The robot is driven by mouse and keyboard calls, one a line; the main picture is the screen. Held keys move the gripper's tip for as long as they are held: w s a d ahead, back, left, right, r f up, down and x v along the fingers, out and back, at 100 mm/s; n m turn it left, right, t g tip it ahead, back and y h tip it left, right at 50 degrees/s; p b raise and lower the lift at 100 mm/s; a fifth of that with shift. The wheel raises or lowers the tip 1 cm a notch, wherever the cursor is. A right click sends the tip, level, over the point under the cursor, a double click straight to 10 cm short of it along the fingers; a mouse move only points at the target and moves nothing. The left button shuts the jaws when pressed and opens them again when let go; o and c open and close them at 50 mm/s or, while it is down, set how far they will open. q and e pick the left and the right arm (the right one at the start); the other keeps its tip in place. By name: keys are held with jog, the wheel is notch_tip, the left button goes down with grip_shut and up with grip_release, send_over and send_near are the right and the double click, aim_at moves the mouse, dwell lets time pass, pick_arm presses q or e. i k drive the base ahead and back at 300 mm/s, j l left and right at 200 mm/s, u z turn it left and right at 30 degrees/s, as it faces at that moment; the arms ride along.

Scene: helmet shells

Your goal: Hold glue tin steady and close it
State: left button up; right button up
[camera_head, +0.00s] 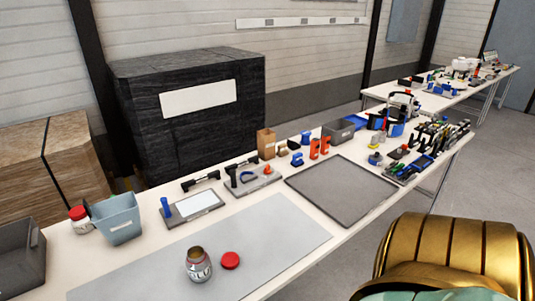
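An open glue tin (199,266), a small jar with a white and red label and a brown inside, stands upright on the grey mat. Its mouth is uncovered. A round red lid (230,260) lies on the mat just right of the tin, apart from it. Neither of my grippers is in view, and nothing touches the tin or the lid.
The grey mat (270,222) is otherwise clear. A blue-grey bin (118,222), a red-lidded jar (76,226) and a dark bin (20,262) stand at left. Tools line the table's back. A dark tray (340,188) lies to the right. A large gold ribbed shape fills the lower right corner.

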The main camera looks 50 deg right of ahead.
aim_at(198, 265)
jog(key=k+l, duration=0.1)
jog(key=l, duration=0.65)
jog(key=k+l, duration=0.1)
jog(key=l, duration=0.6)
